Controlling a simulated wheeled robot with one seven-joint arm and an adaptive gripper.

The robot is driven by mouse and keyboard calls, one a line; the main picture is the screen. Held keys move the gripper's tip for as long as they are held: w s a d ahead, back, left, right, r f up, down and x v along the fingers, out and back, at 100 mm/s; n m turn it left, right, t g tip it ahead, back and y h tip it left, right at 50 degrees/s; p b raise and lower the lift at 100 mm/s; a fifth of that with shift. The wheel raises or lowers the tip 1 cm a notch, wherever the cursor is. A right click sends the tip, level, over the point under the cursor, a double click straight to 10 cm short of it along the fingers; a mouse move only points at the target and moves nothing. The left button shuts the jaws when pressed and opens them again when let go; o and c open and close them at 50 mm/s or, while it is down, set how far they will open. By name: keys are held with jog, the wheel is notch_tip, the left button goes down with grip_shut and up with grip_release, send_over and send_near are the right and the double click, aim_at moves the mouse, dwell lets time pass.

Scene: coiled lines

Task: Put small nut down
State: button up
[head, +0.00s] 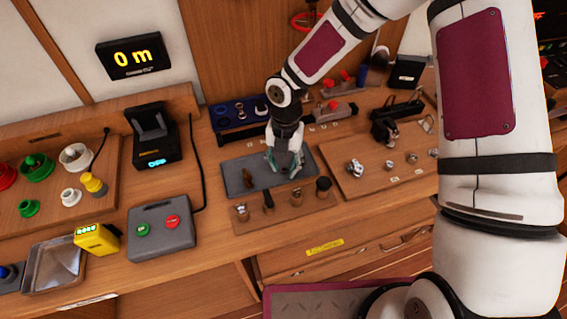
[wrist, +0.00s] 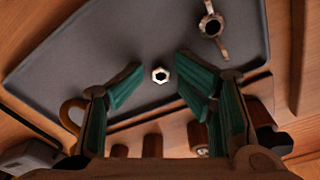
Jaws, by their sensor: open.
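The small nut (wrist: 160,75) lies on a dark grey mat (wrist: 90,55) in the wrist view, a pale hexagonal ring with a dark hole. My gripper (wrist: 150,82) is open, its green-padded fingers apart on either side of the nut in that view, with nothing between the pads touching it. In the head view my gripper (head: 285,170) points down over the right part of the grey mat (head: 238,180), and the nut cannot be made out there. A brown metal piece with a ring (wrist: 212,25) lies on the mat too.
A wooden rack with several upright tools (head: 284,207) stands along the mat's front edge. A board with several metal fittings (head: 375,178) lies to the right. A blue tray (head: 228,124) is behind. A grey box with green and red buttons (head: 160,228) stands at left.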

jog(key=shift+d, duration=0.15)
notch_tip(320, 180, up, 13)
jog(key=w, duration=0.1)
jog(key=s+d+r+m+t+h, duration=0.2)
jog(key=d+r+m, duration=0.5)
jog(key=m, duration=0.1)
jog(key=s+d+r+m+t, duration=0.1)
jog(key=s+d+r+m, duration=0.2)
jog(key=s+r+m, duration=0.2)
jog(key=s+d+r+m+t+y, duration=0.1)
jog(key=s+d+r+m+t, duration=0.1)
jog(key=s+m, duration=0.4)
jog(key=s+d+r+m+t, duration=0.1)
jog(key=s+d+r+m, duration=0.4)
jog(key=m, duration=0.9)
jog(key=shift+s+r+t+y+b, duration=0.35)
jog(key=shift+s+r, duration=0.5)
jog(key=shift+r, duration=0.5)
